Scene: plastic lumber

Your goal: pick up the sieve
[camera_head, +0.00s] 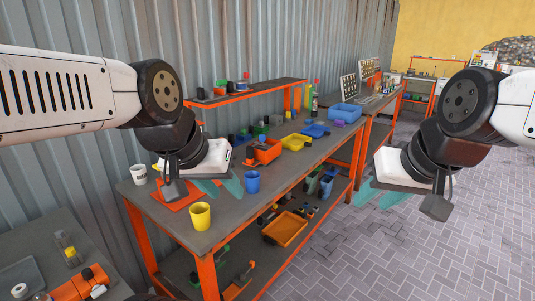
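I cannot make out a sieve for certain. A flat orange piece (174,197) lies on the near end of the workbench, partly hidden by my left arm; its kind is unclear. My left gripper (222,186), with teal fingers, is over the bench between the white cup and the blue cup. Its fingers look spread, and I see nothing between them. My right gripper (380,195) is over the paved floor, right of the bench. Its teal fingers look apart and empty.
A yellow cup (200,216), a blue cup (252,182) and a white cup (138,174) stand on the workbench (225,222). Orange, yellow and blue bins (344,115) stand farther back. An orange tray (285,229) is on the lower shelf. Paved floor (420,255) is clear at right.

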